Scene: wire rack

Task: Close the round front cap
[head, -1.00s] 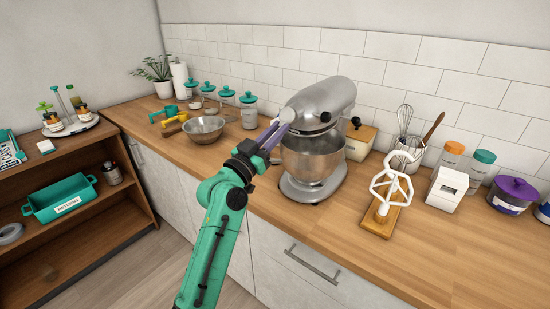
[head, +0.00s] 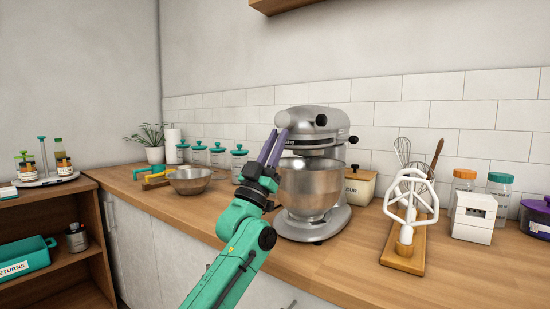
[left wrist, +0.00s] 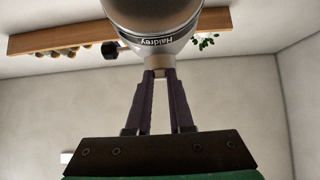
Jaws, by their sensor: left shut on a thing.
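The silver stand mixer (head: 312,185) stands on the wooden counter with its bowl under the head. A dark round opening (head: 321,120) shows at the front of its head. The round front cap (head: 284,118) appears as a small silver disc left of that opening, swung aside from it. My left gripper (head: 277,133) reaches up from below, its purple fingers at the cap. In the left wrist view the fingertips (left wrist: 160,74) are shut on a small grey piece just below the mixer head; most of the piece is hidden. My right gripper is not in view.
A metal bowl (head: 190,181) and teal-lidded jars (head: 217,155) stand left of the mixer. A flour box (head: 360,186) is behind it. A white beater (head: 411,200) on a wooden stand is to the right.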

